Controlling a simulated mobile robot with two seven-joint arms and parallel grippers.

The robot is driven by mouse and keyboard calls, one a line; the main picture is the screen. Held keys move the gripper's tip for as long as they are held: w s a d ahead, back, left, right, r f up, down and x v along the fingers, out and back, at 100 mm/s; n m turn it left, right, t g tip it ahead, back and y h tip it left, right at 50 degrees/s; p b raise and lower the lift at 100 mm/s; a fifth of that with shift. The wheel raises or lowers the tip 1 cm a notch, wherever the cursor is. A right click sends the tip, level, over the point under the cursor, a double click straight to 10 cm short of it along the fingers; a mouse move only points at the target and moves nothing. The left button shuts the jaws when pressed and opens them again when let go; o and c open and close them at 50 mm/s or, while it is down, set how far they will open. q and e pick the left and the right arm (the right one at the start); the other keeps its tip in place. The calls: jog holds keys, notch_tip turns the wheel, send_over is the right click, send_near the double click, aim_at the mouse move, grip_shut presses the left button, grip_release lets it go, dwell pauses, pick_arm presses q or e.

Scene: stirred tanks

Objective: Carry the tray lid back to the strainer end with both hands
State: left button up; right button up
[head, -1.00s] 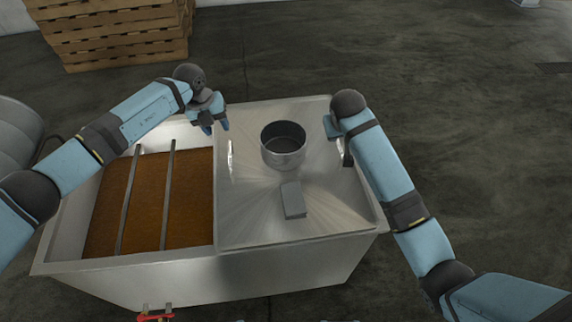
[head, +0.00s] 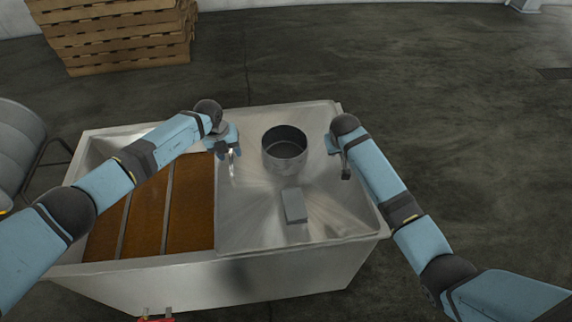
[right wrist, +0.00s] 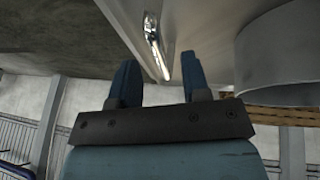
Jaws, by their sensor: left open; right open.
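The tray lid (head: 255,215) is a flat, shiny metal sheet covering the right part of the metal tank (head: 230,285). An open-topped round metal cylinder (head: 284,150) and a small grey block (head: 294,205) are on it. My left gripper (head: 226,153) is open at the lid's left handle (head: 231,164); I cannot tell whether they touch. My right gripper (head: 338,158) is open at the lid's right edge. In the right wrist view, its spread fingers (right wrist: 158,82) point toward the bright right handle (right wrist: 156,48), which lies ahead of the gap between them.
The tank's left part is uncovered, showing brown contents (head: 190,205) and two metal bars (head: 166,205) across it. Stacked wooden pallets (head: 120,40) stand at the back left. Floor behind and right is clear.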

pick_arm(q)
jog(key=shift+d+f, duration=0.2)
jog(key=shift+f, duration=0.7)
jog(key=shift+d+f, duration=0.15)
jog(key=shift+f, duration=0.7)
pick_arm(e)
jog(key=shift+x, duration=1.8)
pick_arm(q)
jog(key=shift+c, duration=0.3)
pick_arm(e)
jog(key=shift+c, duration=0.4)
pick_arm(q)
jog(key=c, duration=0.7)
pick_arm(e)
grip_shut()
pick_arm(q)
grip_shut()
jog(key=shift+w+r, duration=0.15)
pick_arm(e)
jog(key=shift+r, duration=0.2)
